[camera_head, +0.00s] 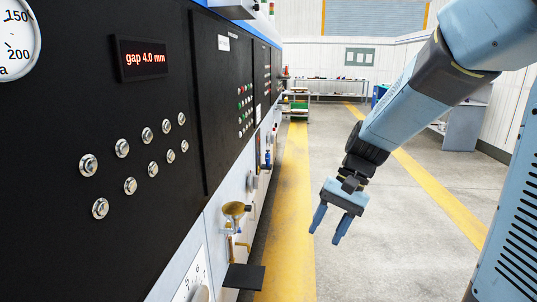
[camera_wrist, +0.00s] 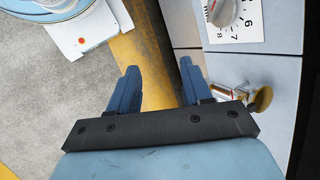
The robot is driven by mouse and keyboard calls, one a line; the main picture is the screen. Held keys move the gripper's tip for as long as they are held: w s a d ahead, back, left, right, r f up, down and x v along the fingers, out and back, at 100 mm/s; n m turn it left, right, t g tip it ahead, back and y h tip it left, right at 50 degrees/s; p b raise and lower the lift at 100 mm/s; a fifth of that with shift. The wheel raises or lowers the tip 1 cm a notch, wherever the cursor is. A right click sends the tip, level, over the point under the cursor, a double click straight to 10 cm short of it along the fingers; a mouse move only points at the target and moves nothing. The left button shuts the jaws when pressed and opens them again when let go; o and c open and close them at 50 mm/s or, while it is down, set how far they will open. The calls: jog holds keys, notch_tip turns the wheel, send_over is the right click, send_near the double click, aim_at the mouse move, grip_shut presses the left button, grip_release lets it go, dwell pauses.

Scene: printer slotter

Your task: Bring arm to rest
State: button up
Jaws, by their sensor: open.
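My gripper (camera_head: 328,224) hangs from my blue arm over the aisle floor, right of the black machine panel (camera_head: 95,180) in the head view. Its two blue fingers point down and are apart, with nothing between them. In the wrist view my gripper (camera_wrist: 158,85) also shows open and empty, above the yellow floor stripe. It touches nothing that I can see.
A brass funnel-like fitting (camera_head: 235,210) and a dark shelf (camera_head: 244,277) stick out from the machine. A numbered dial (camera_wrist: 222,12) is on its front. The lit display (camera_head: 140,58) reads "gap 4.0 mm". The grey floor (camera_head: 390,240) around the arm is clear.

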jog(key=s+d+r+n+t+h, duration=0.2)
jog(key=s+d+r+t+h, duration=0.2)
jog(key=s+d+r+t, duration=0.4)
notch_tip(320, 180, up, 3)
jog(key=shift+s+d+f+n+h, duration=0.1)
jog(key=shift+s+d+n+h, duration=0.4)
jog(key=shift+d, duration=0.65)
jog(key=shift+s, duration=0.1)
